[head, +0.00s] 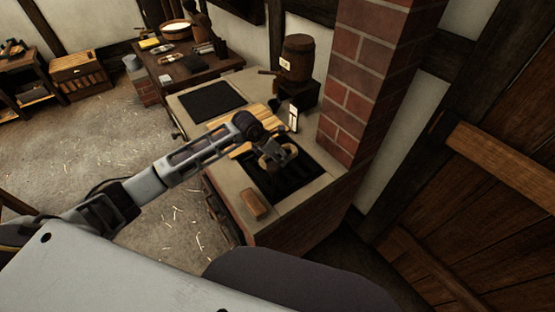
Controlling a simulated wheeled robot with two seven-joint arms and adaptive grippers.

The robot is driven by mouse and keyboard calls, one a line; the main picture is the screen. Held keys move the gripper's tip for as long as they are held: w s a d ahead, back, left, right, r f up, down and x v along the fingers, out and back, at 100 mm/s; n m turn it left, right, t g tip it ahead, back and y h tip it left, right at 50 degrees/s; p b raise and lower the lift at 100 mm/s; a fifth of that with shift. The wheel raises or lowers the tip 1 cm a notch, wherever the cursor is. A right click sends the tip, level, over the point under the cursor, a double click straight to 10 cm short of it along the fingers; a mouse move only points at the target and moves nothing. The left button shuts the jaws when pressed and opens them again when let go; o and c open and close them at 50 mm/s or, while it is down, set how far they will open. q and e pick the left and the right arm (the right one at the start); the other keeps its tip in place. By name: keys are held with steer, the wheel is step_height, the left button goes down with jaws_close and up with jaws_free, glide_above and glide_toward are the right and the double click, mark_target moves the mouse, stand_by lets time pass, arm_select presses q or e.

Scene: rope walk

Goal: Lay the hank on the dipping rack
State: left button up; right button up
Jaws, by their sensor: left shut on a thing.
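My left gripper (279,154) reaches in from the left over the stone-topped counter. It is shut on a small tan loop that looks like the hank (265,164). The gripper and its wrist hide part of the loop. Below them is a dark, barred recess (292,186) in the counter top. Whether the hank touches it or hangs just above it, I cannot tell. A pale yellow wooden slatted piece (243,118) lies just behind the wrist, partly covered by my arm. I cannot tell for sure which of these is the dipping rack. My right gripper is not in view.
A brown block (254,205) lies at the counter's near left corner. A dark flat panel (211,101) is at the far left of the top. A brick pillar (362,75) rises along the right side. A barrel (297,58) stands behind. Open floor lies left.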

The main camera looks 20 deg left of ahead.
arm_select(q)
steer(key=shift+f, duration=1.85)
steer(key=shift+f, duration=0.1)
steer(key=o, duration=1.1)
steer(key=shift+c, duration=0.2)
steer(key=shift+r, duration=0.2)
steer(key=shift+b+v, duration=0.3)
steer(key=shift+v, duration=5.65)
